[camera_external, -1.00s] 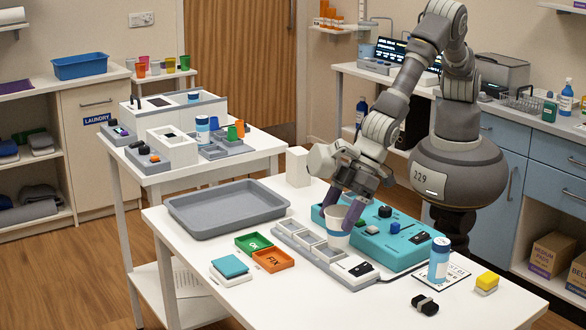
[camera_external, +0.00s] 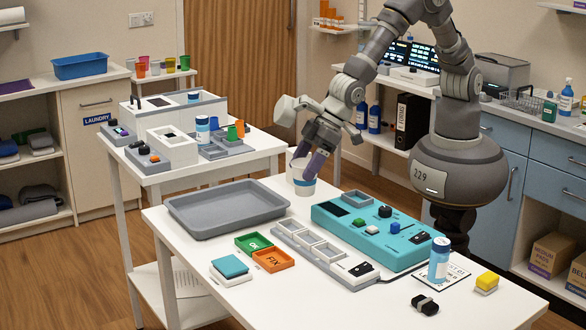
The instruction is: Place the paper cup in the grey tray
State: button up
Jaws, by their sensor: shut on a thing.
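The paper cup (camera_external: 305,187) is white with a blue band, upright at the right of the grey tray. My gripper (camera_external: 308,168) is shut on the cup, its purple fingers at the cup's rim. The cup appears close to the tray's right corner, outside it in the picture. I cannot tell its exact height above the table. The grey tray (camera_external: 228,229) lies on the white table and looks empty.
A teal device (camera_external: 325,221) with knobs and a row of grey compartments (camera_external: 293,227) stand right of the tray. Green (camera_external: 240,243) and orange (camera_external: 268,268) small trays lie in front. A blue-white bottle (camera_external: 439,262) stands at the right.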

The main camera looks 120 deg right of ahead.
aim_at(242, 208)
jog(key=s+d+m+h, duration=0.1)
jog(key=s+d, duration=0.3)
jog(key=d, duration=0.4)
jog(key=s+d+m+h, duration=0.1)
jog(key=s+d+m, duration=0.1)
jog(key=s+d, duration=0.35)
jog(key=x, duration=0.3)
jog(key=s+x, duration=0.1)
jog(key=x, duration=0.1)
jog(key=shift+d+f, duration=0.15)
jog(key=shift+f, duration=0.15)
jog(key=w+d+b, duration=0.1)
jog(key=w, duration=0.4)
jog(key=w+d+f+b, duration=0.1)
jog(key=w+d, duration=0.1)
jog(key=w, duration=0.3)
jog(key=w+d+f, duration=0.1)
jog(key=w, duration=0.4)
jog(key=shift+w+d+b, duration=0.1)
jog(key=shift+d+b, duration=0.05)
jog(key=shift+b, duration=0.25)
notch_tip(242, 208, down, 3)
jog(key=shift+f+b, duration=0.25)
jog(key=shift+b, duration=0.65)
jog(key=shift+r, duration=0.15)
jog(key=o, duration=1)
